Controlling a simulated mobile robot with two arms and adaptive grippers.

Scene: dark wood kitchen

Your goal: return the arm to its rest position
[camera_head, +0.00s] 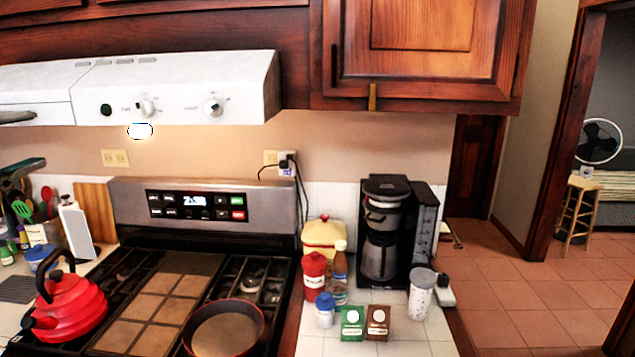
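A dark, greenish-topped shape (22,170) comes in at the left edge, above the utensils. It may be part of my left gripper, but it is cut off by the frame. I see no clear pair of fingertips there, so I cannot tell if it is open or shut, or if it holds anything. My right gripper and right arm are not in view.
The stove (208,200) carries a red kettle (72,308) and a pan (225,329). The hood (180,90) hangs above. Open tiled floor (530,290) lies right.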

